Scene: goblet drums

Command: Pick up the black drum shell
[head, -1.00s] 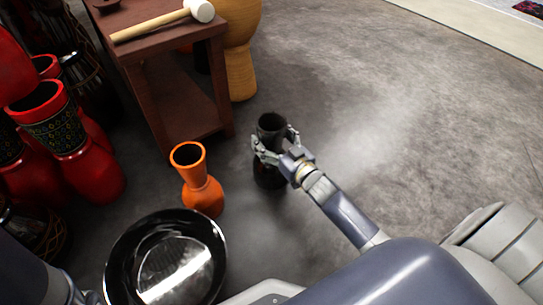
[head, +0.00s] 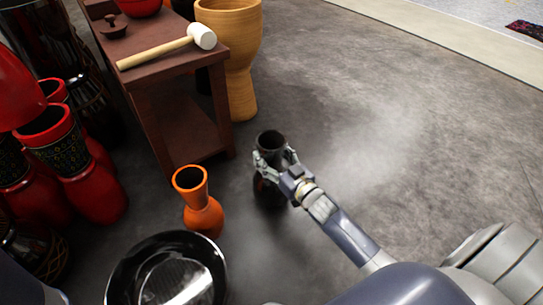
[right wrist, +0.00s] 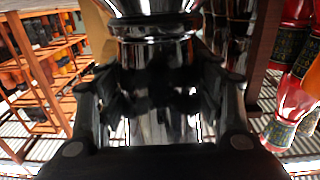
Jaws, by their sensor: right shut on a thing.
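The black drum shell (head: 268,192) is a dark, glossy goblet shape with an open top, upright in the middle of the head view. My right gripper (head: 274,163) is shut around its narrower upper part. In the right wrist view the shell (right wrist: 152,52) fills the middle, between the two fingers of the gripper (right wrist: 157,95). Whether its base touches the floor is hard to tell. My left gripper is not in view.
An orange vase-shaped shell (head: 203,215) stands left of the black one. Red drums (head: 92,190) crowd the left. A brown table (head: 150,75) holds a mallet (head: 160,50). A tan drum (head: 240,85) stands behind. Floor at right is clear.

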